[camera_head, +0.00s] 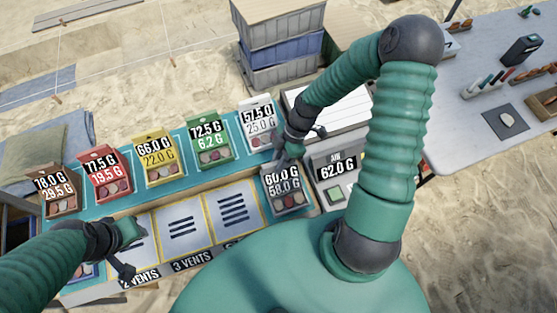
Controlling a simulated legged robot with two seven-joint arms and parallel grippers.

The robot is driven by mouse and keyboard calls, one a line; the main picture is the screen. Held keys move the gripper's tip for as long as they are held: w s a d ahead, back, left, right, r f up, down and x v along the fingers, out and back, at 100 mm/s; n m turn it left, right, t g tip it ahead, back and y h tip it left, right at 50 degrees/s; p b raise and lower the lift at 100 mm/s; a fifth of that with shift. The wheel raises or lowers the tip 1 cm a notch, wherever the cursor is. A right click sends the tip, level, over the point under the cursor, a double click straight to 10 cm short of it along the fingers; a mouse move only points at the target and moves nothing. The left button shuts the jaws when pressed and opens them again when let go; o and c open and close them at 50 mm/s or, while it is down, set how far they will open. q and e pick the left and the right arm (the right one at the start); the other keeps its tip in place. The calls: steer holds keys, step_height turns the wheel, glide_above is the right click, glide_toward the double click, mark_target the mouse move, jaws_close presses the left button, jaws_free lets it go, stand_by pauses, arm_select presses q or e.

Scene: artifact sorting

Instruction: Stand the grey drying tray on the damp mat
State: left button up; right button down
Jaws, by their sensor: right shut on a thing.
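The grey drying tray (287,203), with a black label reading 60.0 G and 58.0 G and several reddish pieces, is just below my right gripper (287,158). That gripper is shut on it at its upper edge. Whether the tray touches the surface beneath is hard to tell. Pale mats with dark stripes and yellow borders lie in a row left of it: a right one (232,211) and a middle one (181,231). Labels below read 2 VENTS and 3 VENTS; I cannot tell which mat is damp. My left gripper (126,254) is over the leftmost mat, its jaws unclear.
Brown (60,203), red (107,186), yellow (160,169), green (211,153) and white (259,139) labelled trays stand on the teal rack behind. A scale reading AIR 62.0 G (335,172) is right of the grey tray. Stacked crates (278,45) stand behind.

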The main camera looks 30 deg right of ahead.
steer(key=f, duration=0.1)
steer(key=w+f, duration=0.1)
steer(key=f, duration=0.1)
steer(key=shift+w+p, duration=0.3)
steer(key=shift+p, duration=0.1)
steer(key=shift+a+f, duration=0.1)
steer(key=shift+f, duration=0.15)
steer(key=shift+d+f, duration=0.15)
steer(key=shift+d, duration=0.05)
steer(key=c, duration=1.5)
jaws_free()
steer(key=shift+d, duration=0.2)
steer(key=shift+o, duration=1.2)
steer(key=shift+d, duration=0.1)
arm_select(q)
steer(key=shift+a+r, duration=0.25)
steer(key=shift+r, duration=0.15)
steer(key=shift+a, duration=0.1)
arm_select(e)
steer(key=shift+a, duration=0.2)
